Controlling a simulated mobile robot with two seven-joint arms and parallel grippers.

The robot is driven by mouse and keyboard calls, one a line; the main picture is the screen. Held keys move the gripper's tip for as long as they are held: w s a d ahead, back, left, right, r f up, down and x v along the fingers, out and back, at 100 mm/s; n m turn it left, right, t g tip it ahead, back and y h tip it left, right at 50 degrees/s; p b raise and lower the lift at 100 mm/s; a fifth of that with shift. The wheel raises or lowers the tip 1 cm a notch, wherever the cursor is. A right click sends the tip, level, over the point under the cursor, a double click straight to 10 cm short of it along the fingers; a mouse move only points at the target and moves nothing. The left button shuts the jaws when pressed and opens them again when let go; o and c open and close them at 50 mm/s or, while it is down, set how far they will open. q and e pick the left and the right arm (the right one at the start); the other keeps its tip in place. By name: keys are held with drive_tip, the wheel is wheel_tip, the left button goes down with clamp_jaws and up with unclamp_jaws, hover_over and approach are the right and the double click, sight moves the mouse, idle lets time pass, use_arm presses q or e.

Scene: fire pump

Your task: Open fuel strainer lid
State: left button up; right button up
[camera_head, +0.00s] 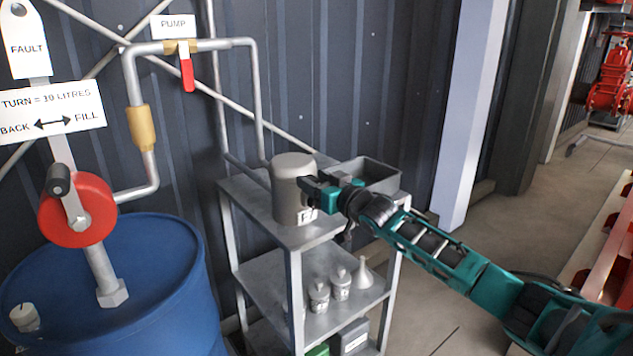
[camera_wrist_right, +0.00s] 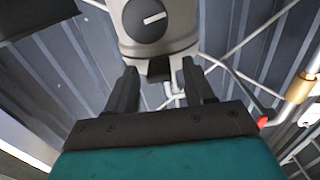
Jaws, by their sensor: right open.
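A grey cylindrical canister (camera_head: 293,188), which looks like the fuel strainer, stands upright on the metal stand. Its flat top looks closed, and a small label shows low on its front. My right gripper (camera_head: 308,187) is at the canister's right side, near its upper part. In the right wrist view, the canister (camera_wrist_right: 170,40) fills the top middle and shows a round dark dial with a white bar. The two fingers of the right gripper (camera_wrist_right: 160,82) are apart below it, with a small dark block between them. I cannot tell whether they touch it. My left gripper is out of view.
The metal stand (camera_head: 279,233) also bears a grey open tray (camera_head: 367,175) just behind my right gripper. Small lidded pots and a funnel (camera_head: 362,278) are on its lower shelf. A blue drum (camera_head: 150,270) with a red crank pump (camera_head: 76,210) stands left. Pipes run along the wall.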

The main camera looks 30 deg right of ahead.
drive_tip(key=shift+c, duration=0.5)
clamp_jaws()
drive_tip(key=shift+r, duration=0.15)
